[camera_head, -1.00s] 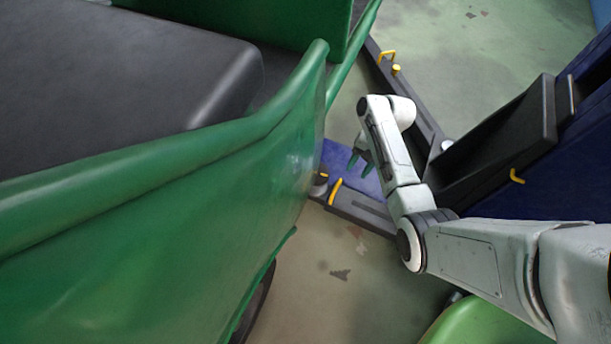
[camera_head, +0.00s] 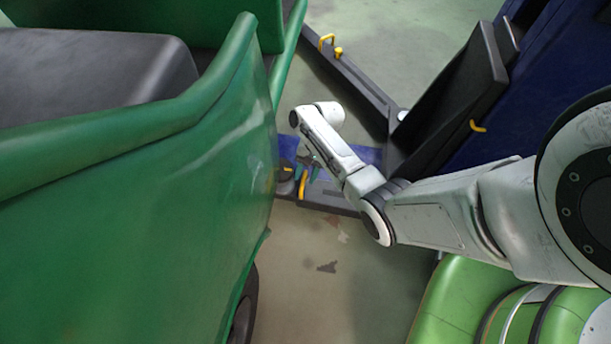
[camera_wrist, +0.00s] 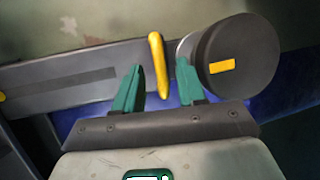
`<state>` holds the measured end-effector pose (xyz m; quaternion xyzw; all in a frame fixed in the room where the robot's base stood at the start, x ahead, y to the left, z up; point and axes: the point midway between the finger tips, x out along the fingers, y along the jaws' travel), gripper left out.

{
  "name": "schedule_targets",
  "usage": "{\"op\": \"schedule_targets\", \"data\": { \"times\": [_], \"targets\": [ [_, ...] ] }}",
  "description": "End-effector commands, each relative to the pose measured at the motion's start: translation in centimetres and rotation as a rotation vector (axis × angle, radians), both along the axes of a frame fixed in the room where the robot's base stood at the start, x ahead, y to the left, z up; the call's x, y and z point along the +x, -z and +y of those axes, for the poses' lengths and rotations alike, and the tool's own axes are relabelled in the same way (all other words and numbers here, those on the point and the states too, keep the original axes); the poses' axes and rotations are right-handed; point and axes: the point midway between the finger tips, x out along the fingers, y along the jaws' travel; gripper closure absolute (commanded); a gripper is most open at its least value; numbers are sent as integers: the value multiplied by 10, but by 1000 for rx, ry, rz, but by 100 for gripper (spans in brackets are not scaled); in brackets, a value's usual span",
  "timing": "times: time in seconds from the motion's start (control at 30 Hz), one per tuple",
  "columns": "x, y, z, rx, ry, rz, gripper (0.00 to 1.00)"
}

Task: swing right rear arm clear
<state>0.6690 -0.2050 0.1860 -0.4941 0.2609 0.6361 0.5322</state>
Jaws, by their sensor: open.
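A dark grey lift arm (camera_head: 332,198) lies low beside the green rickshaw, and I take it as the right rear arm. It has an upright yellow handle (camera_head: 303,185) and a round dark pad (camera_head: 285,183) at its end, by the rickshaw's side. In the wrist view the yellow handle (camera_wrist: 158,65) shows between the teal fingers of my gripper (camera_wrist: 158,88), with the pad (camera_wrist: 250,55) just right of them. The fingers are open, with a gap on both sides of the handle. In the head view my gripper (camera_head: 308,162) is small and partly hidden behind my wrist.
The green rickshaw body (camera_head: 150,210) fills the left, with a dark wheel (camera_head: 244,308) below. A second lift arm (camera_head: 362,82) with a yellow handle (camera_head: 326,41) reaches away at the back. A blue lift post (camera_head: 545,85) with a black bracket (camera_head: 455,105) stands at right. Floor in front is clear.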

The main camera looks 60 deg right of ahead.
Motion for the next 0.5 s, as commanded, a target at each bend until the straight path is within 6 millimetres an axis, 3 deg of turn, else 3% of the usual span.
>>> {"op": "schedule_targets", "data": {
  "times": [0.33, 0.5],
  "targets": [
    [0, 3, 2, 0, -1, 0, 60],
    [0, 3, 2, 0, -1, 0, 76]
  ]
}}
